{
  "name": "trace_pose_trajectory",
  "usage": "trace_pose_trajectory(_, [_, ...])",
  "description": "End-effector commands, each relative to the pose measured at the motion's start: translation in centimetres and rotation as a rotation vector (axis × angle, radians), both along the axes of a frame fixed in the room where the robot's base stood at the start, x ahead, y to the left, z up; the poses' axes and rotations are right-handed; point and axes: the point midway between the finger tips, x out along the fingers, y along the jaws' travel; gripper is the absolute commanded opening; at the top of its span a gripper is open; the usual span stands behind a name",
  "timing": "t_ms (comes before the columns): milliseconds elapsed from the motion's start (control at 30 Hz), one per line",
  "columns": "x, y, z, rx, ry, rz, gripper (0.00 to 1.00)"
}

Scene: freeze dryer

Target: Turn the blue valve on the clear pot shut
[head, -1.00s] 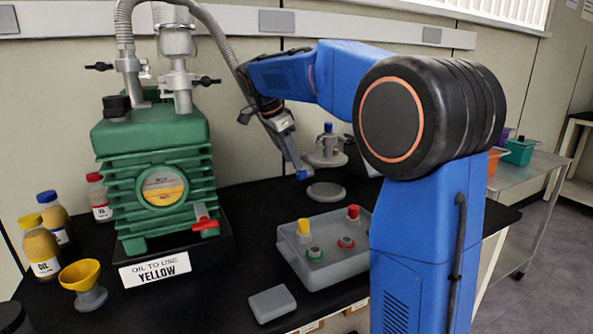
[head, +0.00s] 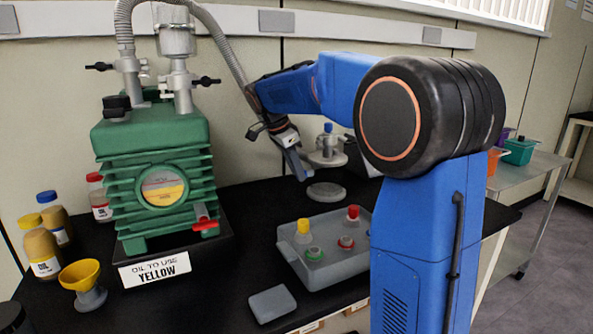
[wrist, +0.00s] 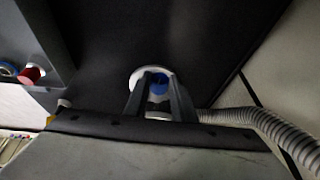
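The clear pot (head: 327,158) looks grey and stands at the back of the black bench, with a blue cap (head: 328,127) on top. My gripper (head: 302,176) points down at the pot's left side. In the wrist view, a blue valve (wrist: 159,80) sits between the two fingertips of my gripper (wrist: 158,84), in front of a white round part (wrist: 136,78). The fingers appear shut on it, with little or no gap at the tips.
A green pump (head: 155,165) stands to the left, with a grey hose (head: 232,55) arching behind my arm. Oil bottles (head: 42,250) stand far left.

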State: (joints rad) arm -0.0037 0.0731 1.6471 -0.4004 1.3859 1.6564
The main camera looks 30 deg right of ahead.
Motion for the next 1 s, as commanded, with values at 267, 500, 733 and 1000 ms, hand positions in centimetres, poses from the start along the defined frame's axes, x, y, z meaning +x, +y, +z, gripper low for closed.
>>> trace_pose_trajectory(267, [0.38,0.00,-0.06,-0.001,0.090,0.000,0.01])
trace_pose_trajectory(500, [0.65,-0.01,-0.08,0.001,0.225,0.000,0.01])
trace_pose_trajectory(733, [0.65,0.02,-0.03,0.001,0.266,0.000,0.01])
trace_pose_trajectory(1000, [0.63,0.01,-0.01,0.001,0.265,0.000,0.33])
